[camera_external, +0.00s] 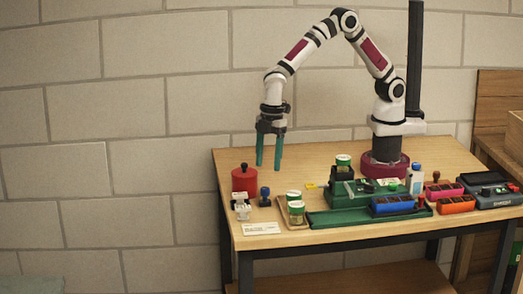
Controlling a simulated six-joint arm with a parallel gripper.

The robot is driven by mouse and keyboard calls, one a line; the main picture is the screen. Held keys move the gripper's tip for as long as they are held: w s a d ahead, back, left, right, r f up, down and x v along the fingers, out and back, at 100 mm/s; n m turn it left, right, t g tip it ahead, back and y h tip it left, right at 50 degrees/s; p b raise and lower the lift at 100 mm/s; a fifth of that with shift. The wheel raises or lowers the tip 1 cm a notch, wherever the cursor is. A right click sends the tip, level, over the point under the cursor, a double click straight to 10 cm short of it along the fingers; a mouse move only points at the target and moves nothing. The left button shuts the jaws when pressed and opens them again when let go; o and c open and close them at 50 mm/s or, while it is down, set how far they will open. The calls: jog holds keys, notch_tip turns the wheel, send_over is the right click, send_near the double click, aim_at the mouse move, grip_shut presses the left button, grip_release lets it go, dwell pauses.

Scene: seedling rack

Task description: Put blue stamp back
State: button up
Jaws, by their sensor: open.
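The blue stamp (265,196) stands upright on the left part of the wooden table, just right of a red pot. My gripper (269,168) has two green fingers pointing down. It is open and empty, above the table and a little above the blue stamp in the picture. Its depth relative to the stamp is hard to tell from this one view. A small white holder (241,208) stands left of the stamp, in front of the red pot; what it contains is too small to tell.
The red pot (244,180) with a black knob stands near the left edge. A white card (261,228) lies at the front.

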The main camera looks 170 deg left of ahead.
jog(key=w+a+r+n+y, duration=0.1)
jog(key=w+a+r, duration=0.4)
jog(key=a, duration=0.5)
jog(key=w+a+r+n, duration=0.1)
jog(key=w+a+r, duration=0.35)
jog(key=a, duration=0.65)
jog(key=s+a+r+y, duration=0.1)
jog(key=s+a, duration=0.2)
jog(key=a, duration=0.6)
jog(key=s+a+r, duration=0.2)
jog(key=s+a, duration=0.1)
jog(key=a, duration=0.6)
jog(key=s+a+f+n+g, duration=0.1)
jog(key=s+a+f, duration=0.1)
jog(key=s+a, duration=0.4)
jog(key=shift+s+a+y, duration=0.25)
jog(key=shift+s+y, duration=0.15)
jog(key=shift+s, duration=0.2)
